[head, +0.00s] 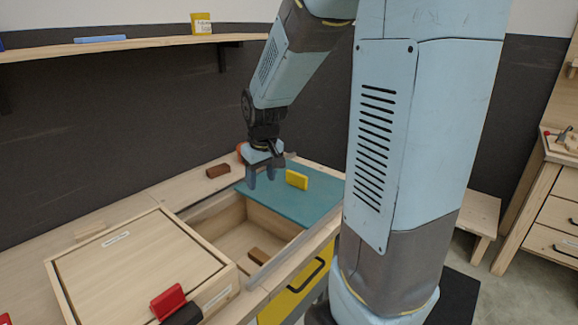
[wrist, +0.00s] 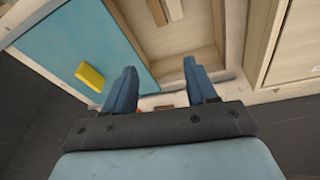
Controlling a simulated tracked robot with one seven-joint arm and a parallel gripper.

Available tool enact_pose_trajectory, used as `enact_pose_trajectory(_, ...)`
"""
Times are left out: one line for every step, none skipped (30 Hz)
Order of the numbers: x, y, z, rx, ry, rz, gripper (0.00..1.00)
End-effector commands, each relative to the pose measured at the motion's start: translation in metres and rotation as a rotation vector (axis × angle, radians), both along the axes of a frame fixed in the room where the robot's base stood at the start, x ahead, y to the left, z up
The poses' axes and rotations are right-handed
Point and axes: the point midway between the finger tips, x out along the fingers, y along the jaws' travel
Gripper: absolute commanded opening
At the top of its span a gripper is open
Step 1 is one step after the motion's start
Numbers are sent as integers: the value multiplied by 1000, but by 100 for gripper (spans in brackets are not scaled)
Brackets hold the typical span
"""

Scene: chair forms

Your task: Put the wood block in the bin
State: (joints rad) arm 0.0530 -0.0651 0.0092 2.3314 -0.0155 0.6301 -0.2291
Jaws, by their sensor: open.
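My gripper (head: 262,177) is open and empty above the far end of an open wooden bin (head: 222,222) set in the bench. In the wrist view my gripper (wrist: 160,82) shows its two blue fingers apart. A brown wood block (head: 258,255) lies on the floor of the bin near its front; it also shows at the top of the wrist view (wrist: 157,12). A second, reddish-brown block (head: 217,170) lies on the bench behind the bin, left of my gripper. I cannot tell which brown block the task names.
A teal panel (head: 300,208) with a yellow block (head: 296,180) on it lies to the right. A wooden lidded box (head: 130,265) stands left, with a red-handled item (head: 168,301) at its front. A yellow drawer (head: 290,297) is below. A shelf (head: 130,46) is above.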

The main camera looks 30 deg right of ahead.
Motion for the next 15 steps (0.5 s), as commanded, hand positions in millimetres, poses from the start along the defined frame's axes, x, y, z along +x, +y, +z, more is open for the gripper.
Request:
enact_pose_trajectory(-9, 1, 12, 2, -16, -8, 57)
enact_pose_trajectory(-14, 2, 17, 4, -24, -14, 57)
enact_pose_trajectory(-20, 3, 25, 6, -33, -21, 57)
enact_pose_trajectory(-25, 3, 30, 7, -40, -26, 57)
enact_pose_trajectory(-30, 4, 36, 9, -48, -32, 57)
enact_pose_trajectory(-37, 5, 42, 12, -58, -39, 57)
enact_pose_trajectory(-43, 6, 47, 14, -66, -45, 57)
enact_pose_trajectory(-48, 6, 52, 16, -72, -50, 57)
enact_pose_trajectory(-56, 7, 58, 18, -82, -57, 57)
enact_pose_trajectory(-61, 8, 63, 21, -89, -63, 57)
enact_pose_trajectory(-67, 8, 67, 23, -97, -68, 57)
enact_pose_trajectory(-74, 9, 73, 26, -106, -75, 57)
enact_pose_trajectory(-80, 10, 77, 28, -113, -79, 57)
enact_pose_trajectory(-86, 10, 81, 31, -121, -85, 57)
enact_pose_trajectory(-93, 11, 86, 35, -130, -92, 57)
